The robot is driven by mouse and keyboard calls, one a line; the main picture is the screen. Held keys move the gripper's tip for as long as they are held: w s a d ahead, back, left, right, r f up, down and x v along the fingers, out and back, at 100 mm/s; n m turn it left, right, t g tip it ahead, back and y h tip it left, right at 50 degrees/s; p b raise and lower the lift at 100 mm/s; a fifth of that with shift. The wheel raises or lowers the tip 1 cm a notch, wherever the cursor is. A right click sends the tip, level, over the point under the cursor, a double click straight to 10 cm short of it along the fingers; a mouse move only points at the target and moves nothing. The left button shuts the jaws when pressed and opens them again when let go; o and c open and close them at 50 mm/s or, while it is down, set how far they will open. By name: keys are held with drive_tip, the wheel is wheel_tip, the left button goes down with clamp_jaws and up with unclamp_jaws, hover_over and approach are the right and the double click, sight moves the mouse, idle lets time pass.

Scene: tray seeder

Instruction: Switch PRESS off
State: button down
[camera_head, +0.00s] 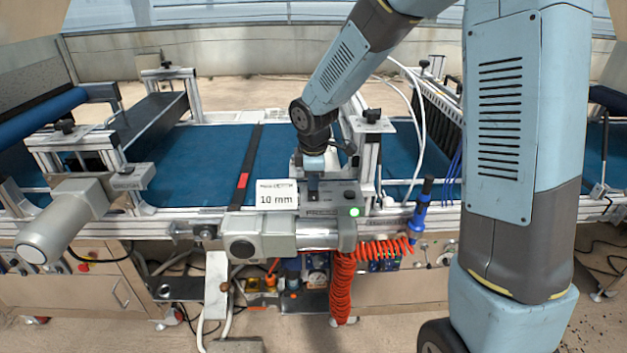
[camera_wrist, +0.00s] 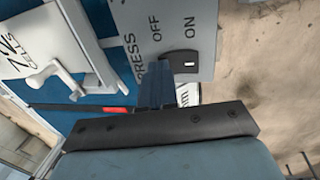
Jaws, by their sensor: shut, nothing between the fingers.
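The PRESS switch panel is a grey plate that shows in the wrist view (camera_wrist: 206,40), printed PRESS, OFF and ON. Its black rocker switch (camera_wrist: 184,58) has a small white mark at the ON end. My gripper (camera_wrist: 158,68) is shut and empty, with its dark fingers over or beside the OFF end of the rocker, hiding that end. I cannot tell whether they touch. In the head view my gripper (camera_head: 313,190) points down at the grey PRESS box (camera_head: 325,212). A green lamp (camera_head: 355,212) on the box's front glows.
A white "10 mm" card (camera_head: 277,194) stands left of the box. The blue conveyor belt (camera_head: 195,160) lies behind. A grey motor cylinder (camera_head: 270,243) and a coiled orange hose (camera_head: 342,285) are in front. A metal frame post (camera_head: 372,160) stands close right of my gripper.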

sight(312, 197)
drive_tip(key=shift+w+d+f+g, duration=0.1)
drive_tip(key=shift+w+f+g, duration=0.1)
drive_tip(key=shift+f+g, duration=0.1)
drive_tip(key=shift+s, duration=0.2)
drive_tip(key=shift+s+r, duration=0.25)
drive_tip(key=shift+s, duration=0.45)
wheel_tip(312, 197, up, 14)
drive_tip(key=s, duration=0.3)
drive_tip(key=shift+a+f, duration=0.2)
drive_tip(key=shift+w, duration=0.15)
drive_tip(key=shift+w+a+r+t, duration=0.1)
drive_tip(key=shift+w+r+t, duration=0.05)
drive_tip(key=shift+w+t, duration=0.3)
drive_tip(key=shift+w, duration=0.1)
